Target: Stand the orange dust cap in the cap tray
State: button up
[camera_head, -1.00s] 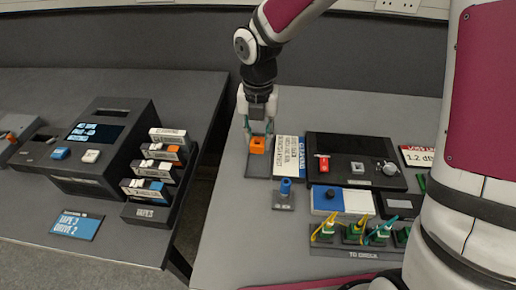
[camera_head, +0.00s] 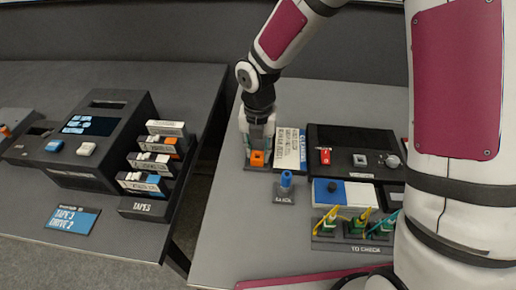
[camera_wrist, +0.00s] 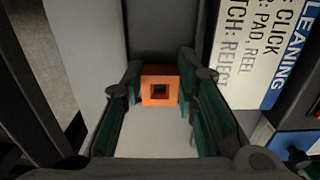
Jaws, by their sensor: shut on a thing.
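The orange dust cap (camera_head: 257,158) is between the fingers of my gripper (camera_head: 258,148), at the far left of the right-hand table. In the wrist view the cap (camera_wrist: 160,89) is a square orange block with a dark square hole, with a green-padded finger on each side. My gripper (camera_wrist: 158,98) is shut on it. A dark flat tray (camera_head: 258,168) lies under the cap in the head view; I take it for the cap tray. In the wrist view a dark surface (camera_wrist: 164,35) lies beyond the cap. I cannot tell whether the cap touches the tray.
A white and blue cleaning card (camera_head: 290,150) lies close to the right of my gripper. A blue cap on a small stand (camera_head: 286,181) is nearer. A black device (camera_head: 355,150) and green connectors (camera_head: 360,226) lie further right. The table's left front is clear.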

aim_at(258, 152)
jog(key=o, duration=0.8)
jog(key=shift+f, duration=0.1)
notch_tip(258, 152, up, 12)
jog(key=shift+r+p, duration=0.2)
jog(key=shift+p, duration=0.9)
